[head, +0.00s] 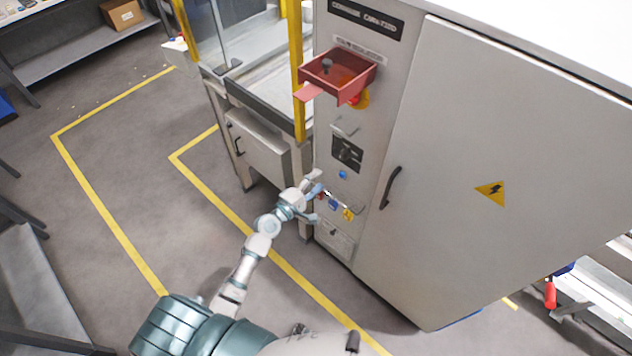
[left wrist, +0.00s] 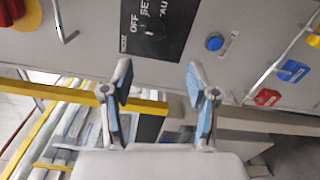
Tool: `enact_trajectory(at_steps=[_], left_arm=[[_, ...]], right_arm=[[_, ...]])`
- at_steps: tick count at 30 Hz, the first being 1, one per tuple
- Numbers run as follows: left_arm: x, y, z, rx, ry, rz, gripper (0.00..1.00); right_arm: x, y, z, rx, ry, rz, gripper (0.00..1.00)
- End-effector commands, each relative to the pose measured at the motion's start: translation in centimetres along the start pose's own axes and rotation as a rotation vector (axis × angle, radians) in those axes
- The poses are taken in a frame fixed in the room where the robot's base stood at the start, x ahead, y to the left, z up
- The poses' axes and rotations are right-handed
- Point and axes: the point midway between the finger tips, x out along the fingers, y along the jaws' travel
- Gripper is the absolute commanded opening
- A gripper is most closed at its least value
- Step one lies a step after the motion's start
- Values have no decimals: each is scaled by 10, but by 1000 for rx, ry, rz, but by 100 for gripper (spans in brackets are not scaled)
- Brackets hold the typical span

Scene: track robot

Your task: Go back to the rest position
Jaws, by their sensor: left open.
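My left gripper (head: 312,197) is in front of the lower part of the grey control cabinet (head: 440,160). In the left wrist view its two blue-padded fingers (left wrist: 158,105) stand apart with nothing between them. Beyond the fingertips are a black selector switch panel (left wrist: 150,25) and a blue button (left wrist: 215,43) on the cabinet face. A row of small red, blue and yellow items (left wrist: 290,71) is on the panel at the right of that view. My right gripper is not in view.
A red tray (head: 338,75) juts from the cabinet above my left arm. A black door handle (head: 390,186) is to the right of the gripper. A yellow-posted machine frame (head: 297,70) stands at the left of the cabinet. Grey floor with yellow lines (head: 110,215) is open at left.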

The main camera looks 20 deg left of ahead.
Motion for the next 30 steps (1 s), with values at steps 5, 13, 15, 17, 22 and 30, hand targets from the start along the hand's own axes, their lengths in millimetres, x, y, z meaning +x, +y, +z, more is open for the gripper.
enact_trajectory(at_steps=[5, 13, 15, 17, 22, 30], left_arm=[[0, 0, 0, 0, 0, 0, 59], [0, -7, -2, 8, 5, -13, 59], [-1, -27, -6, 35, 21, -49, 59], [-4, -56, -12, 77, 40, -105, 59], [-35, -184, -28, 286, 78, -362, 59], [-148, -382, -24, 677, -53, -808, 59]], right_arm=[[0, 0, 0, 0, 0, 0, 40], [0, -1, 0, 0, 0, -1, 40], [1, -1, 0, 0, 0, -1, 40], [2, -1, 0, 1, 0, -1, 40], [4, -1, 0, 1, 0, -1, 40], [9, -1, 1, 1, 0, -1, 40]])
